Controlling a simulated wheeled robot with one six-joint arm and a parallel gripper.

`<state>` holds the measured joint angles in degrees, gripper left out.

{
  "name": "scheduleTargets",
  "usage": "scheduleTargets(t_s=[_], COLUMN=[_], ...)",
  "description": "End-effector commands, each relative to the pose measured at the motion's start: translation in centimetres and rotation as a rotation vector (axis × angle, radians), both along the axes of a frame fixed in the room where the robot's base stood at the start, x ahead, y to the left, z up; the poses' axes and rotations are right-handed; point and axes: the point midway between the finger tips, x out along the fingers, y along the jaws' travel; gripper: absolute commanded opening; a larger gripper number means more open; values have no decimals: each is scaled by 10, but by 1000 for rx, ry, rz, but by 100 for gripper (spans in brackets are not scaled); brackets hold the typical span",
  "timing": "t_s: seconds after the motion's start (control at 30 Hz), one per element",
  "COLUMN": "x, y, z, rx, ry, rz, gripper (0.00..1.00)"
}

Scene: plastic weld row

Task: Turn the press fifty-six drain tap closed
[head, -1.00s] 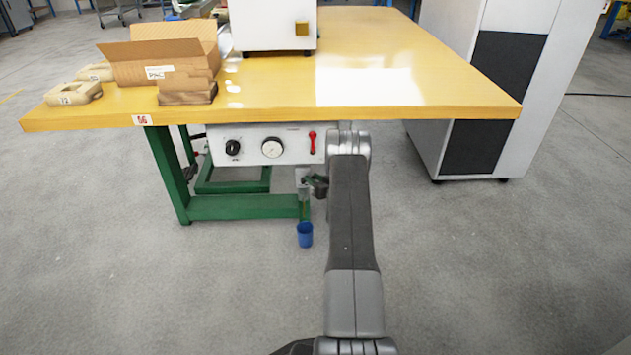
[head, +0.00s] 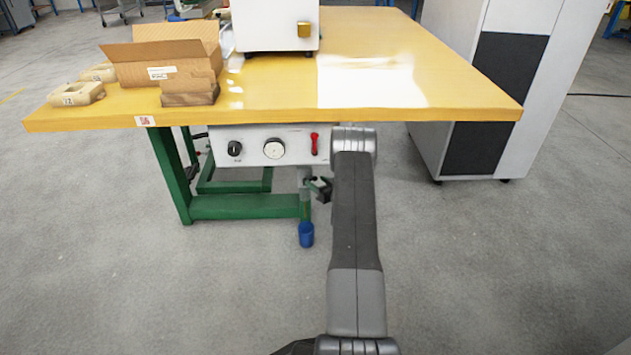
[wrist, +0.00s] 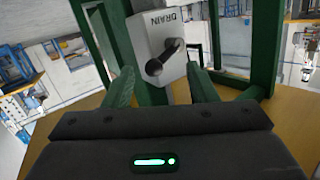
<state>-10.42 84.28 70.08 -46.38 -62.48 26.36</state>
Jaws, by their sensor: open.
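The drain tap shows in the wrist view as a light grey block marked DRAIN, with a black lever (wrist: 166,55) slanting across its face from a round end at lower left to upper right. My gripper (wrist: 163,82) is open, with one finger on each side of the lever in the picture. I cannot tell whether either finger touches it. In the head view my gripper (head: 321,189) is small and dark, below the press table beside a green leg, and the tap is mostly hidden there.
The yellow table (head: 430,95) marked 56 overhangs a control panel (head: 205,135) with a black knob (head: 235,148), gauge (head: 274,148) and red lever (head: 314,143). A grey cabinet (head: 430,150) stands right. Floor in front is clear.

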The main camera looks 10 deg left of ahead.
Motion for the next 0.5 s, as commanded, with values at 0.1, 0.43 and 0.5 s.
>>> scheduleTargets(t_s=[0.1, 0.43, 0.5], x=[-16, -61, -67], y=[-22, -75, -81], z=[9, 17, 17], rx=[0, -2, -1], ry=[3, 5, 4], rz=[-3, -2, -1], gripper=[52, 52, 52])
